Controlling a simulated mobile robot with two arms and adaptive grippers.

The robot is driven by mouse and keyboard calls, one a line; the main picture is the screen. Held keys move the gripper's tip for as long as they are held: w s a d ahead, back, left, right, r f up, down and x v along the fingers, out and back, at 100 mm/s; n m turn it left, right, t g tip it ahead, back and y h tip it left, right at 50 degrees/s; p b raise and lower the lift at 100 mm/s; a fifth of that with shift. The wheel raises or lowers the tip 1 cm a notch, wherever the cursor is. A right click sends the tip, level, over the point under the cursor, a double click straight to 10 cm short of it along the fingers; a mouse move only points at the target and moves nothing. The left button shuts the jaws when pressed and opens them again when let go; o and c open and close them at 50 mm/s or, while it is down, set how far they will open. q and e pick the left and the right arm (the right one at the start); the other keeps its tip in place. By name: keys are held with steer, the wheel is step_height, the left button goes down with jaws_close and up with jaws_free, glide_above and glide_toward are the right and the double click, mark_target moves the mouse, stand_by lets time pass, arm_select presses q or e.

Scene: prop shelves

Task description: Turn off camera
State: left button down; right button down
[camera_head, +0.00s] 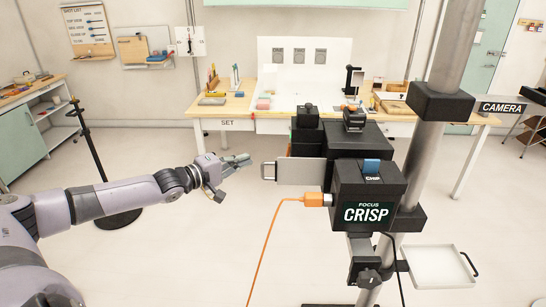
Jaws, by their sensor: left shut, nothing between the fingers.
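The camera (345,150) is a black boxy unit mounted on a grey metal column at the centre right. Its near box (369,196) bears a "FOCUS CRISP" label and has a blue tab (371,168) on top. An orange cable (275,228) plugs into its left side. A light grey plate with a handle (298,170) sticks out to the left. My left gripper (243,162) is shut and empty, its fingertips pointing at the plate's handle with a small gap between. My right gripper is not in view.
A wooden table (222,106) with props stands behind the camera. A black stand (92,145) rises at the left, near a side cabinet (42,124). A small white tray (438,266) is fixed low on the column. The floor between is open.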

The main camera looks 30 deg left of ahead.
mark_target(288, 151)
arm_select(q)
steer(key=w+d+f+p, duration=0.1)
steer(key=w+d+p, duration=0.3)
steer(key=w, duration=0.4)
steer(key=shift+w+d, duration=0.3)
steer(key=shift+d, duration=0.2)
steer(key=shift+f, duration=0.2)
steer(key=shift+w+d+f+n+t+h+b, duration=0.15)
steer(key=shift+w+d+n+t+h+b, duration=0.25)
steer(key=shift+b, duration=0.7)
steer(key=shift+s, duration=0.25)
